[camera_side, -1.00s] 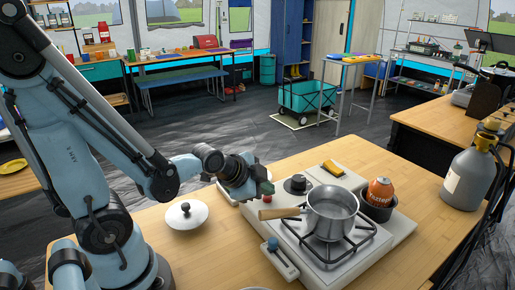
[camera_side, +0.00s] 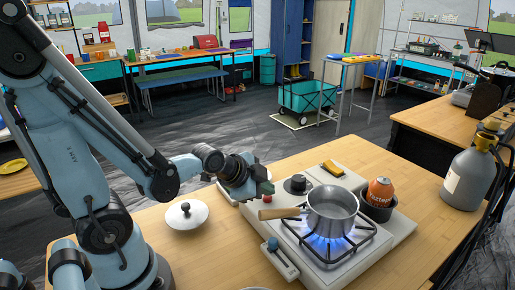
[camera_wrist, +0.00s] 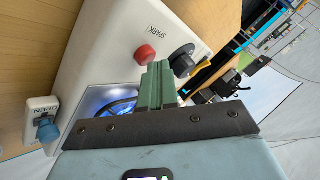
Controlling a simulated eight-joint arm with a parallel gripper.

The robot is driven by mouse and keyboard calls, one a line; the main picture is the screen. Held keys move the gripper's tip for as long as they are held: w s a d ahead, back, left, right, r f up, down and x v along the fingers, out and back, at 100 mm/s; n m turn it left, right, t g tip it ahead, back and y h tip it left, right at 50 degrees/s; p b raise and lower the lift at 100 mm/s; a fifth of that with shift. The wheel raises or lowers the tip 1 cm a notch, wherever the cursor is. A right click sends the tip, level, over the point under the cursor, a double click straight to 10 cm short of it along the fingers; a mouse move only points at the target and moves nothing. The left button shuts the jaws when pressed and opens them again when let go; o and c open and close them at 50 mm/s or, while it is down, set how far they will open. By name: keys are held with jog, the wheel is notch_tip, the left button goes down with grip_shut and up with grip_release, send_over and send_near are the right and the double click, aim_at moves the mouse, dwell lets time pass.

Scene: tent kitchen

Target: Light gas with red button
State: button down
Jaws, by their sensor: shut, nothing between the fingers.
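The red button (camera_side: 267,198) is on the white stove (camera_side: 384,244), left of the black knob (camera_side: 296,184). The red button (camera_wrist: 145,54) also shows in the wrist view, just left of my gripper's fingers. My gripper (camera_side: 266,188) is shut and empty, its green fingertips close to the button; I cannot tell whether they touch it. In the wrist view my shut gripper (camera_wrist: 158,68) partly covers the burner. Blue flame (camera_side: 322,240) burns under the steel pot (camera_side: 334,205), which stands on the burner grate with its wooden handle to the left.
A blue-knobbed valve box (camera_side: 281,260) sits at the stove's front left. A white lid (camera_side: 186,214) lies on the table to the left.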

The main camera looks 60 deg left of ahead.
aim_at(265, 199)
jog(key=shift+r, duration=0.65)
jog(key=shift+r, duration=0.1)
jog(key=shift+r, duration=2.4)
jog(key=s+d+n+g+h, duration=0.1)
jog(key=s+d+n+g, duration=0.1)
jog(key=s+d+n, duration=0.2)
jog(key=shift+s+d+r+n, duration=0.25)
jog(key=shift+s+n, duration=0.1)
jog(key=shift+n, duration=1.55)
